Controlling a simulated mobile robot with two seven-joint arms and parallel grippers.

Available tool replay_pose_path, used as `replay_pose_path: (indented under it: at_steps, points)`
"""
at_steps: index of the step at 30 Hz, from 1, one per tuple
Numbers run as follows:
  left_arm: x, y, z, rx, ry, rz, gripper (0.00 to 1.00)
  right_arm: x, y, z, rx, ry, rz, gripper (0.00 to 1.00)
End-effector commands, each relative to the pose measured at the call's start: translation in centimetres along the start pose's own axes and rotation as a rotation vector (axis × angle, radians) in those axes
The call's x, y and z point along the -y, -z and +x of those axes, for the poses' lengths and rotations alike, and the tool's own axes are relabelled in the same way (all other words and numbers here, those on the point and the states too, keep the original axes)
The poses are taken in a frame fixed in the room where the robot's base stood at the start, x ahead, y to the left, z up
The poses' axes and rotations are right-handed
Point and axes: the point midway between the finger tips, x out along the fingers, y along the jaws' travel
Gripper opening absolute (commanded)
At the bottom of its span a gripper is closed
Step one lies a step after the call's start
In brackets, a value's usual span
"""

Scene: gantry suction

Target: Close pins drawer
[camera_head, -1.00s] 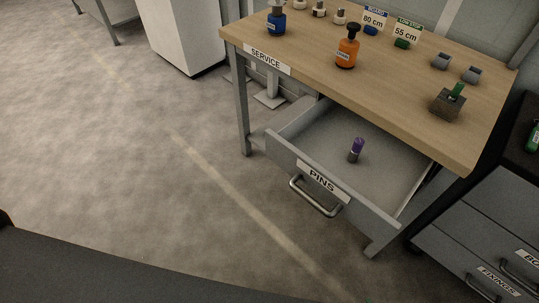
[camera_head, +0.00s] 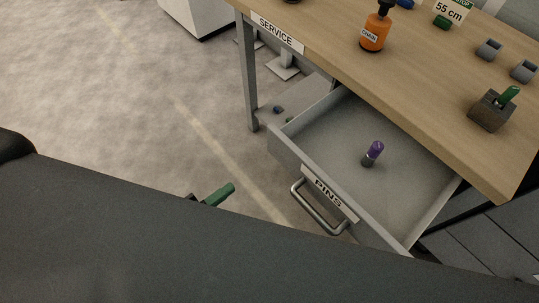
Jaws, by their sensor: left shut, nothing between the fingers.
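The pins drawer (camera_head: 284,152) is a grey drawer under the wooden table, pulled well out. Its front has a PINS label (camera_head: 328,193) and a metal bar handle (camera_head: 318,210). A purple and dark pin (camera_head: 372,154) stands tilted inside it. My left gripper (camera_head: 222,193) shows only in part, as a green tip with a dark piece behind it. It is shut and empty, to the left of the handle in the picture and apart from it. The rest of it is hidden behind my own dark body. My right gripper is not in view.
The wooden table (camera_head: 430,100) carries an orange CHAIN bottle (camera_head: 375,32), grey holders (camera_head: 489,49) and a dark block with a green handle (camera_head: 493,109). A dark cabinet (camera_head: 490,235) stands at the right. The floor left of the drawer is clear.

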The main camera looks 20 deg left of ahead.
Motion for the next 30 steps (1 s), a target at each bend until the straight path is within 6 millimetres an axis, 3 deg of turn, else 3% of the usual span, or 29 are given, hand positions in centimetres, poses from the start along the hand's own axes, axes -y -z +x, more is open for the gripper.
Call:
replay_pose_path:
  at_steps: [8,21,30]
  points:
    - [0.2,-0.1,2.0,0.002,0.003,-0.003,0.00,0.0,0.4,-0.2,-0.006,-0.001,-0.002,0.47]
    - [0.2,-0.1,10.0,0.004,0.002,-0.005,0.00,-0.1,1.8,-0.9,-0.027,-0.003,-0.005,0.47]
    - [0.0,-0.1,13.5,0.004,-0.001,-0.008,0.00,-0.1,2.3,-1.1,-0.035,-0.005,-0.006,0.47]
